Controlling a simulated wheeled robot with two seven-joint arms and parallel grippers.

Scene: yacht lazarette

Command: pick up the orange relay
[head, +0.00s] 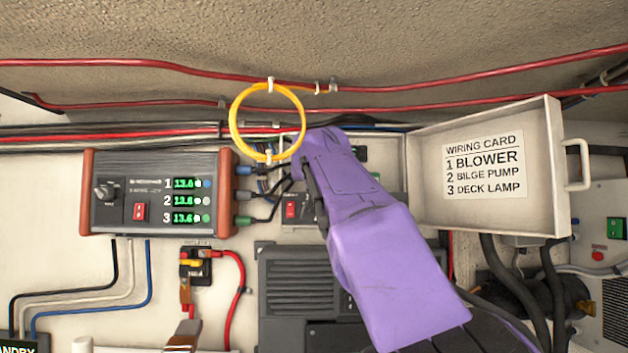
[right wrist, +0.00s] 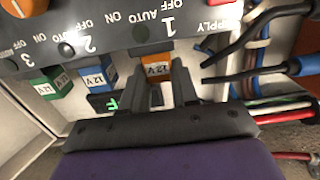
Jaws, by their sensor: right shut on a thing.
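The orange relay (right wrist: 156,68), labelled 12V, is in the right wrist view, below the switch marked 1 on a dark panel (right wrist: 130,28). My right gripper (right wrist: 163,88) is shut on the orange relay, with one dark finger on each side of it. The relay's upper end is close to the panel's edge; I cannot tell whether it is still seated. In the head view my purple right arm (head: 375,255) reaches up from the lower right and hides the relay. My left gripper is not in view.
A blue relay (right wrist: 98,72) and a green relay (right wrist: 46,86) stand to the left of the orange one. Loose black cable ends (right wrist: 235,58) lie close on the right. The open lid with the wiring card (head: 487,165) stands right of my arm. A yellow coil (head: 234,120) hangs above.

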